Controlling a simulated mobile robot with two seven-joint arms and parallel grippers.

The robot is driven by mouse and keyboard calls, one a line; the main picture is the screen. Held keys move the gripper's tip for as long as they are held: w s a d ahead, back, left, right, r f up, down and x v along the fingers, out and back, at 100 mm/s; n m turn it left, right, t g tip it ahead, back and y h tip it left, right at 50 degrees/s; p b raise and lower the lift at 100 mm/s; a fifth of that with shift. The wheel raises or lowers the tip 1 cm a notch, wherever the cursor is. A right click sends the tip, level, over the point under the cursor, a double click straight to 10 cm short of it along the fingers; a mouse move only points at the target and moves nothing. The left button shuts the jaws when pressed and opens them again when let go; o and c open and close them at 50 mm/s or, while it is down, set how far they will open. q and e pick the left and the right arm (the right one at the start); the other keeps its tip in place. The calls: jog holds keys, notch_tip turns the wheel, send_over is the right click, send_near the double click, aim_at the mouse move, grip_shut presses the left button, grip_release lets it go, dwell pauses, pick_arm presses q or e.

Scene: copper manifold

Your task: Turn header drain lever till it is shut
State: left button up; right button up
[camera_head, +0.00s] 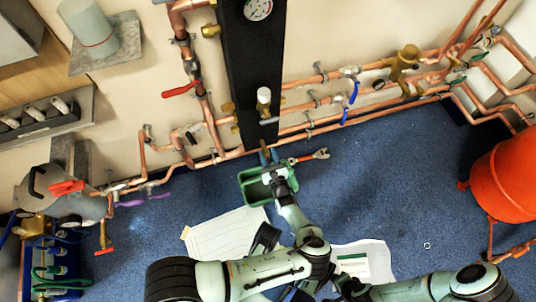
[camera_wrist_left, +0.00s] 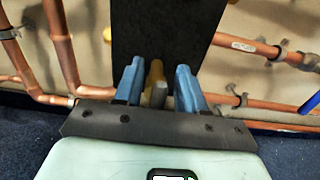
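The black vertical header (camera_head: 252,75) stands against the wall among copper pipes. At its foot, a brass drain fitting (camera_wrist_left: 155,72) with a short grey lever-like end (camera_wrist_left: 158,96) shows in the left wrist view. My left gripper (camera_head: 268,157) is at the header's foot, its blue fingers pointing at the wall. In the left wrist view my left gripper (camera_wrist_left: 159,82) is open, one finger on each side of the brass fitting and grey end. Gaps show on both sides; contact cannot be told. In the head view the gripper mostly hides the lever.
A green tray (camera_head: 252,189) lies on the blue carpet under my left gripper. A red-handled wrench (camera_head: 311,157) is to its right. Red (camera_head: 181,90) and blue (camera_head: 354,92) valve levers sit on nearby pipes. An orange vessel (camera_head: 505,175) stands at right.

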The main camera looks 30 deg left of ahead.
pick_arm(q)
jog(key=shift+w+a, duration=0.15)
jog(key=shift+a, duration=0.05)
pick_arm(e)
jog(key=shift+s+f, duration=0.1)
jog(key=shift+s, duration=0.05)
pick_arm(q)
grip_shut()
